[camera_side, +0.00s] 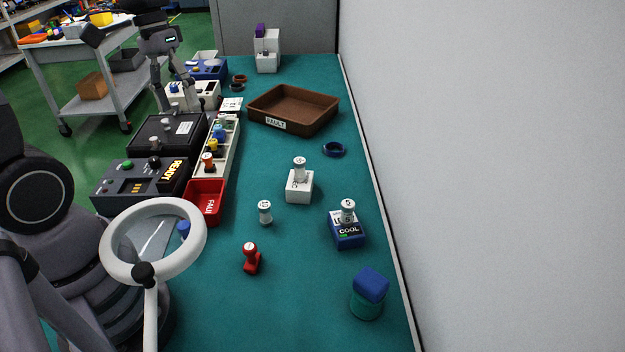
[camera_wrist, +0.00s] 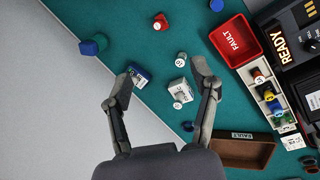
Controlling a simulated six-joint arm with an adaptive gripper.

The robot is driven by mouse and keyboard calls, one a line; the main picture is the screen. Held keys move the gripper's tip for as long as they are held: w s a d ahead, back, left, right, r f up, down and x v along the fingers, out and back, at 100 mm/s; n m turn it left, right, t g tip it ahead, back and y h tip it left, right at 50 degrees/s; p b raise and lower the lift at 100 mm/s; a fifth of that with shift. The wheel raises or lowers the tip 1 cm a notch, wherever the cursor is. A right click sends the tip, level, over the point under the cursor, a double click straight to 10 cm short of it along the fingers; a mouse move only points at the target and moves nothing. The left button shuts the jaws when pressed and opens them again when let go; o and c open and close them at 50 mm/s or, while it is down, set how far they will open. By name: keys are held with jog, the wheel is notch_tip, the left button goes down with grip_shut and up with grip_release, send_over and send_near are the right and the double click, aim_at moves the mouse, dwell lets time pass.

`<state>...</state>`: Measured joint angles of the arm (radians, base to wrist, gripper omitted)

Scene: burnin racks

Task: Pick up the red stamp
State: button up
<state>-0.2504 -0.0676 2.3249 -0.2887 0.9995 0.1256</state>
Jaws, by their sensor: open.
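The red stamp (camera_side: 251,261) stands on the green bench mat, front of centre, with a round knob on top and a pale mark on the knob. It also shows near the top of the wrist view (camera_wrist: 160,23), beyond the fingertips. My gripper (camera_wrist: 165,68) is open and empty, its two fingers spread wide. Nothing covers the stamp in either view.
A red FAULT bin (camera_side: 207,190) and white ring (camera_side: 120,215) lie left. A brown tray (camera_side: 318,120) sits farther back.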

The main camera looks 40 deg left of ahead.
jog(key=w+a+f+n+g+h, duration=0.1)
jog(key=w+f+n+h, duration=0.1)
jog(key=f, duration=0.4)
jog(key=w+a+f+n+g+h, duration=0.1)
jog(key=w+a+f+n+h, duration=0.15)
jog(key=f, duration=0.25)
jog(key=n+t+h, duration=0.1)
jog(key=n+h, duration=0.5)
send_near(246, 244)
jog(key=shift+m, duration=0.25)
jog(key=x, duration=0.5)
jog(key=shift+s+d+f, duration=0.15)
jog(key=shift+d+f, duration=0.15)
jog(key=shift+f, duration=0.05)
jog(key=shift+w+x, duration=0.15)
jog(key=shift+x, duration=1.25)
jog(key=shift+w+x, duration=0.1)
jog(key=shift+x, duration=1.25)
jog(key=shift+c, duration=0.4)
grip_shut()
